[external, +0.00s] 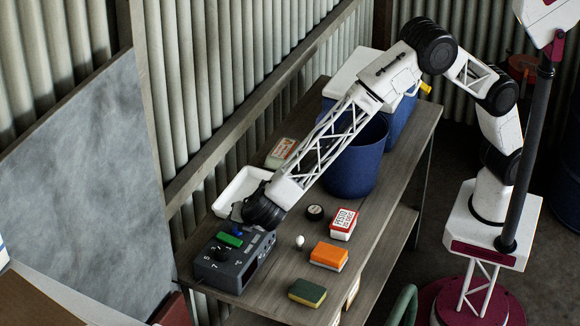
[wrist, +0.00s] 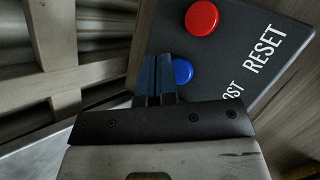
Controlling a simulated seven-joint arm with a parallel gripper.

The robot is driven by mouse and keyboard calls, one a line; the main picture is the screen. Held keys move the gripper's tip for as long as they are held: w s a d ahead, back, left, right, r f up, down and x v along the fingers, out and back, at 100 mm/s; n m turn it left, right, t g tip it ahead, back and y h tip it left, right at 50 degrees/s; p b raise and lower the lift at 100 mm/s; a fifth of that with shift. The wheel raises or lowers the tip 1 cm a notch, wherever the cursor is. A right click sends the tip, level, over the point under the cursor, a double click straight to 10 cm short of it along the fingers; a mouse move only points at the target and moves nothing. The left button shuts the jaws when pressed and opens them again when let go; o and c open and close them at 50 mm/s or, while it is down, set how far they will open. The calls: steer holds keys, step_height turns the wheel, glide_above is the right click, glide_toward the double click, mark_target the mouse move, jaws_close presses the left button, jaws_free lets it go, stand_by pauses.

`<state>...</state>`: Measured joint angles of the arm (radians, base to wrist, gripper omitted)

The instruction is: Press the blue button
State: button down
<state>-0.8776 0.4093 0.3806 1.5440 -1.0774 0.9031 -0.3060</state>
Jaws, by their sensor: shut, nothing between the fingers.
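The blue button (wrist: 182,71) is a round cap on a dark grey panel in the wrist view, partly hidden by my fingers. My gripper (wrist: 156,60) is shut and empty, its fingertips overlapping the button's left side in the picture. I cannot tell whether they touch it. A red button (wrist: 202,18) sits above it on the same panel, beside white RESET lettering. In the external view, the dark grey control box (external: 222,274) stands at the table's near left end, and my gripper (external: 238,212) is low at its back edge. A small blue spot (external: 237,232) shows there.
A green part (external: 229,240) and a dial lie on the box top. A white tray (external: 240,192) is close behind my gripper.

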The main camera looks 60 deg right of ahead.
steer(key=shift+f, duration=0.7)
stand_by(1.2)
steer(key=shift+r, duration=0.75)
stand_by(0.3)
steer(key=shift+r, duration=3)
